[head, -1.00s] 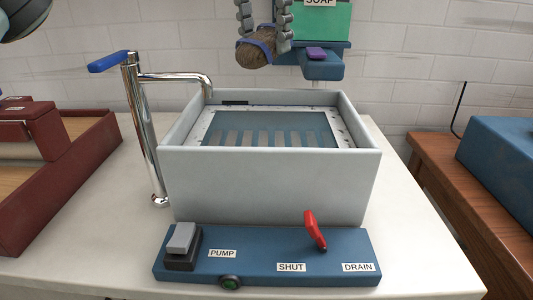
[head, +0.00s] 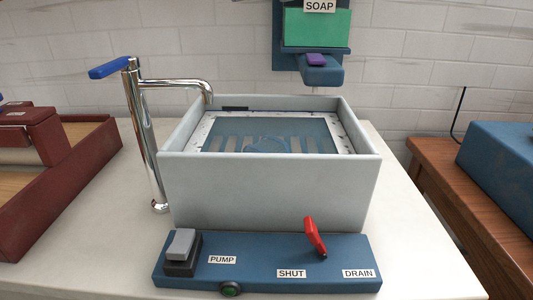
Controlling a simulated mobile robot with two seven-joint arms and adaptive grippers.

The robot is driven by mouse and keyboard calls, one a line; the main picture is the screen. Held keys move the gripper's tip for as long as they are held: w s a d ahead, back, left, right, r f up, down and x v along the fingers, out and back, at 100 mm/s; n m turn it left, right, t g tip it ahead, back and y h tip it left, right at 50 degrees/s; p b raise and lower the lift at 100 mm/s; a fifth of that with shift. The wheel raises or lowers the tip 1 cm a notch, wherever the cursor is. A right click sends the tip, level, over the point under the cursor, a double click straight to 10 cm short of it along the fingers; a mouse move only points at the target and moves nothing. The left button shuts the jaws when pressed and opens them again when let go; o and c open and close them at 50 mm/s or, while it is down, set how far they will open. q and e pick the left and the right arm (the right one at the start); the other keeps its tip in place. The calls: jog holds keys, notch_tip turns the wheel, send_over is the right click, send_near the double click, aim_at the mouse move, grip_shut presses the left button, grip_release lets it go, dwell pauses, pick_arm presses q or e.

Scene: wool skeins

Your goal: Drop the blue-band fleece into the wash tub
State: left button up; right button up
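The wash tub (head: 270,190) is a pale grey box in the middle of the table. Inside it is a bluish surface with pale stripes and a light speckled rim. A faint rounded bluish shape (head: 267,145) shows in the middle of that surface; I cannot tell for certain that it is the blue-band fleece. The brown fleece is not plainly visible anywhere else. Neither of my grippers is in view.
A chrome tap (head: 145,130) with a blue lever stands left of the tub. A blue control panel (head: 265,268) with a red lever (head: 315,237) lies in front. A soap dispenser (head: 318,50) hangs behind. A maroon tray (head: 55,185) is at left, a blue box (head: 500,152) at right.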

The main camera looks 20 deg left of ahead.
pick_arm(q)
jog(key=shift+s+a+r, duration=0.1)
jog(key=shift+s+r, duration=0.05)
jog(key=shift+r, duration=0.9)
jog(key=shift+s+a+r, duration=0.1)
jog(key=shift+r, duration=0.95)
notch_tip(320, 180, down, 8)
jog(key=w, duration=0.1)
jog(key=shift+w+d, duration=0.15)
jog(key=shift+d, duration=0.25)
